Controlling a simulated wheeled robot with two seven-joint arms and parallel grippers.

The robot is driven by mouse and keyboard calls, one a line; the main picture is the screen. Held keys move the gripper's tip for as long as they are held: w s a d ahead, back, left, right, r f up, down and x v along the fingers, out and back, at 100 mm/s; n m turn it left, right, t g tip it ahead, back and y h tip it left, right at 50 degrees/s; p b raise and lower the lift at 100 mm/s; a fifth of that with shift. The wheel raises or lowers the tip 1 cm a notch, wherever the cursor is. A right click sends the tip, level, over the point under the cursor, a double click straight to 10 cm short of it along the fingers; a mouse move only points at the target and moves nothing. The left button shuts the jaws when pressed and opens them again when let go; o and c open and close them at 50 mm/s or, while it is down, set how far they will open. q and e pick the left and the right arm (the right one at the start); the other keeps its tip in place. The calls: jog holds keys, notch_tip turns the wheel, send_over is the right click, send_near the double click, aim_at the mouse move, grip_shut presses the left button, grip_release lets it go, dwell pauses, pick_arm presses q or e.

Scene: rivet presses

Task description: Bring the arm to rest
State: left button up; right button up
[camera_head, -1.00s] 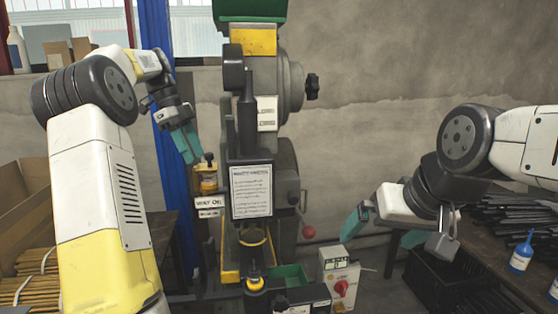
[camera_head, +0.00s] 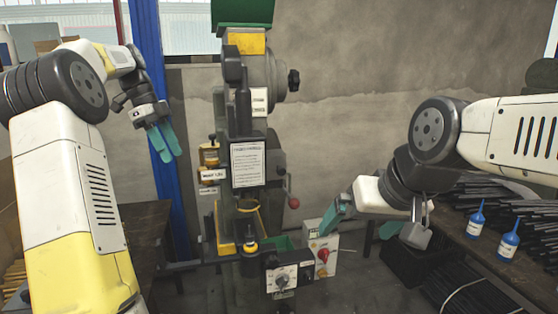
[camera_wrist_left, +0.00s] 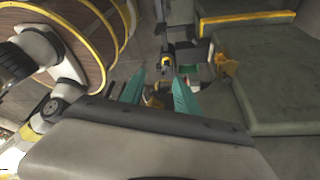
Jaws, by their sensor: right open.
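My left gripper (camera_head: 164,142) hangs with teal fingers pointing down, in front of the blue post and left of the rivet press (camera_head: 249,165). In the left wrist view its two fingers (camera_wrist_left: 160,92) stand apart with nothing held between them. My right gripper (camera_head: 362,222) is at the lower right, its teal fingers spread and empty. It appears right of the press, close in the picture to the control box with a red knob (camera_head: 323,255). Neither gripper visibly touches anything.
A dark bench (camera_head: 148,225) stands at the left. On the right bench, black strips (camera_head: 500,200) lie beside two blue bottles (camera_head: 508,241). A black crate (camera_head: 405,262) is below. The wall behind is bare.

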pick_arm(q)
jog(key=s+d+r+n+t+y, duration=0.2)
jog(key=s+d+n+t+y, duration=0.1)
jog(key=s+d+n, duration=0.75)
jog(key=s+d+f+n+t, duration=0.2)
jog(key=s+f+n, duration=0.2)
jog(key=s, duration=0.3)
jog(key=s+d+f+n+t, duration=0.1)
jog(key=s+f+n, duration=0.3)
jog(key=s, duration=0.4)
jog(key=shift+s+d+t+h, duration=0.3)
jog(key=shift+d+t+h, duration=0.1)
jog(key=shift+d, duration=0.5)
jog(key=shift+n, duration=0.25)
